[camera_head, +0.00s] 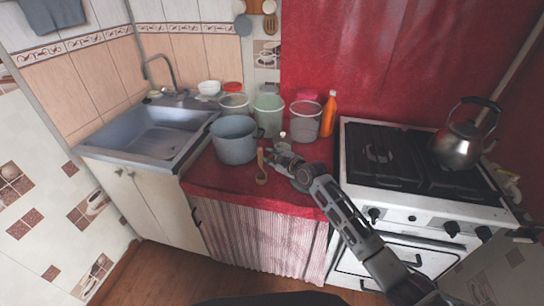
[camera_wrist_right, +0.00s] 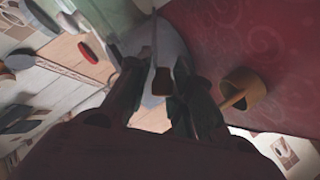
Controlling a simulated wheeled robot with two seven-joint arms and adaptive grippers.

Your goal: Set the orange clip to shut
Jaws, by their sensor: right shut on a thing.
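My right gripper (camera_head: 282,158) is low over the red counter, in front of the pots. In the right wrist view its dark fingers (camera_wrist_right: 162,98) close around a small shaded brown-orange piece (camera_wrist_right: 162,82), which looks like the orange clip. A pale narrow part stands above that piece. The fingers hide much of it, and whether the clip itself is open or shut cannot be seen. In the head view the clip cannot be made out at the gripper. My left gripper is not in view.
A wooden ladle (camera_head: 261,168) lies just left of the gripper; it also shows in the wrist view (camera_wrist_right: 243,88). A grey pot (camera_head: 234,142), clear buckets (camera_head: 305,121) and an orange bottle (camera_head: 328,114) stand close by. The stove (camera_head: 410,200) is at right, the sink (camera_head: 150,135) at left.

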